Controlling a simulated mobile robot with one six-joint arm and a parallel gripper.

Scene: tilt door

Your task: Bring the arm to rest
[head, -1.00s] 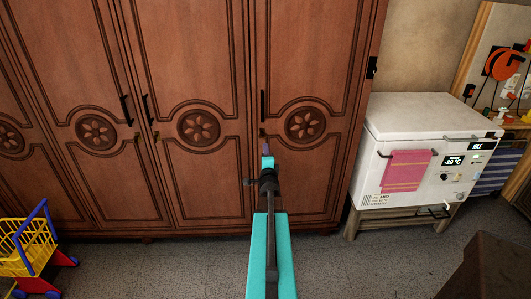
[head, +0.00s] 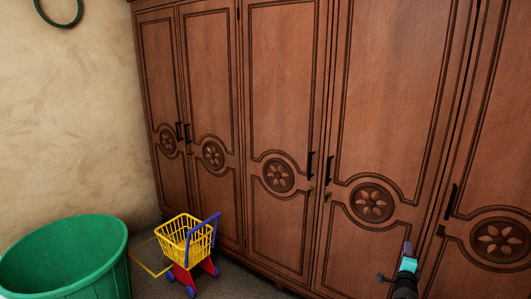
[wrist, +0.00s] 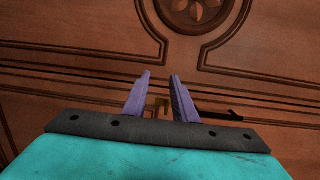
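My arm reaches in at the lower right of the head view, with my gripper (head: 407,248) in front of the brown wooden wardrobe (head: 285,80). In the wrist view, the two purple fingers of my gripper (wrist: 160,75) stand apart with a narrow gap and nothing held between them. Behind them are the wardrobe's panels, a carved flower (wrist: 195,8), a black handle (wrist: 220,114) and a small brass fitting (wrist: 162,106). I cannot tell how far the fingertips are from the wood.
The wardrobe doors look closed. A yellow toy shopping cart (head: 188,242) stands on the floor before the wardrobe. A large green tub (head: 65,258) is at the lower left, by the beige wall (head: 70,130). A dark ring (head: 58,12) hangs on that wall.

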